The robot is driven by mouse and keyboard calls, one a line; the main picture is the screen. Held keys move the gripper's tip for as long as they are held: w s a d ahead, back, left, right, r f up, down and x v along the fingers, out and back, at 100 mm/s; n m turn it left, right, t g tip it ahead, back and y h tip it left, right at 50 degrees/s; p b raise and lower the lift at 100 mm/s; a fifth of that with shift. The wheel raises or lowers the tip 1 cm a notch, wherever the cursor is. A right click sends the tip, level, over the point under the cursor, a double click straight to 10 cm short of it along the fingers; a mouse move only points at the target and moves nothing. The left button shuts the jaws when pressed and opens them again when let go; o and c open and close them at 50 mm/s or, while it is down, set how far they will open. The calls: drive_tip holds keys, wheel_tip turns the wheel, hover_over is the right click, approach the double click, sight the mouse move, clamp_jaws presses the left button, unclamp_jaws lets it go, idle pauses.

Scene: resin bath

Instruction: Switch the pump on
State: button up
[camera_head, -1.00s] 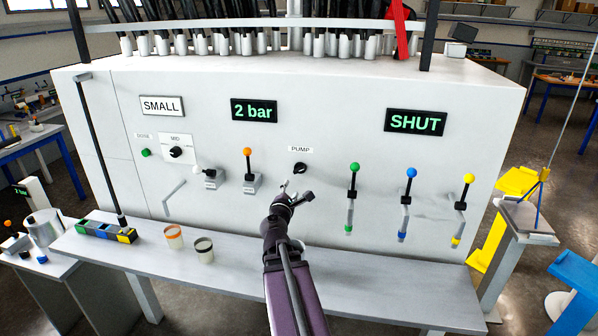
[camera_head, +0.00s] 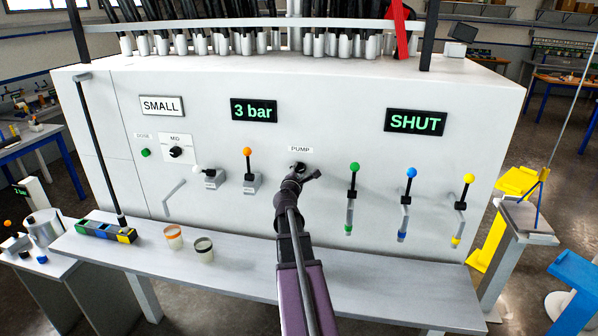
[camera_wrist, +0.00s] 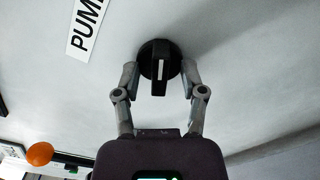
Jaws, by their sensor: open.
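The pump switch is a black round knob with a raised bar and a white mark, under the PUMP label (camera_head: 301,149) on the white panel. In the wrist view the knob (camera_wrist: 159,68) sits between my gripper's fingertips, its white mark running along the bar. My gripper (camera_head: 305,172) is open, its fingers on both sides of the knob in the wrist view (camera_wrist: 159,75). I cannot tell whether the fingers touch it. In the head view my gripper largely covers the knob.
Green, blue and yellow levers (camera_head: 354,168) are to the right, and an orange-topped lever (camera_head: 248,153) to the left. Displays read 3 bar (camera_head: 254,111) and SHUT (camera_head: 416,121). Two cups (camera_head: 204,250) stand on the shelf below.

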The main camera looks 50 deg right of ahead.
drive_tip(key=shift+w+d, duration=0.2)
drive_tip(key=shift+d, duration=0.2)
clamp_jaws()
drive_tip(key=shift+m, duration=0.8)
unclamp_jaws()
drive_tip(key=shift+a, duration=0.1)
